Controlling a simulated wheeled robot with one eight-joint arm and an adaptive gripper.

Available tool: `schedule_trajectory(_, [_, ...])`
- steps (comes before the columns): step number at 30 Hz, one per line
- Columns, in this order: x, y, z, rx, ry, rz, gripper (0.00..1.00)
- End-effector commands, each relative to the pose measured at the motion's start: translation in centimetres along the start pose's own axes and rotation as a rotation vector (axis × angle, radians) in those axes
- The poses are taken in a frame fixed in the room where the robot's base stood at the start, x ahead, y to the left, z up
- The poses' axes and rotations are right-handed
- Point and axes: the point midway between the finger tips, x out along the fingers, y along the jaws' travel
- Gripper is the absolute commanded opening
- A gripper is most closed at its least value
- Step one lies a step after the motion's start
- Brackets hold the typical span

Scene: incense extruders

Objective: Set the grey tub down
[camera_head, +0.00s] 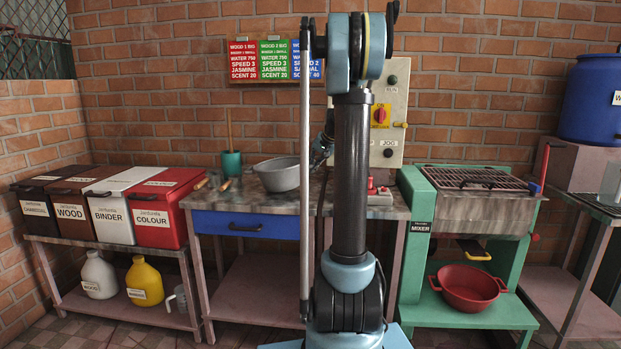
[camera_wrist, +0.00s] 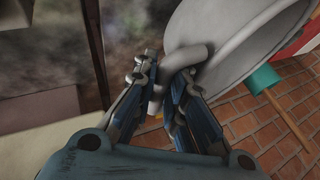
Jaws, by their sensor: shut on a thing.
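The grey tub (camera_head: 279,174) is at the worktable's top, left of my arm's column in the head view. In the wrist view the tub (camera_wrist: 235,45) fills the upper right, with its looped handle between my fingers. My gripper (camera_wrist: 168,68) is shut on that handle. In the head view my gripper (camera_head: 321,150) is partly hidden behind my own column. The worktable (camera_head: 222,196) has a mottled grey top and a blue drawer. I cannot tell whether the tub's base touches the top.
A red-and-grey device (camera_head: 379,194) sits to the right. Lidded bins (camera_head: 110,208) are at far left, the green mixer (camera_head: 470,240) at right. The table's front left is clear.

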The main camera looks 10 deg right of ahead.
Motion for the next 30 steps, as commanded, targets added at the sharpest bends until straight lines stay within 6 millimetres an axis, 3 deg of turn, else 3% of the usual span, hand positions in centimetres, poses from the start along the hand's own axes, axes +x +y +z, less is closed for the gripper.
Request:
schedule_trajectory(9, [3.0,1.8,1.2,0.0,0.0,0.0,0.0])
schedule_trajectory(16, [3.2,1.9,1.3,0.0,0.0,0.0,0.0])
schedule_trajectory(17, [3.2,1.9,1.3,0.0,0.0,0.001,0.16])
schedule_trajectory(19, [3.2,1.9,1.3,0.0,0.0,0.0,0.32])
schedule_trajectory(30, [3.0,2.0,1.3,0.001,0.0,0.0,0.32])
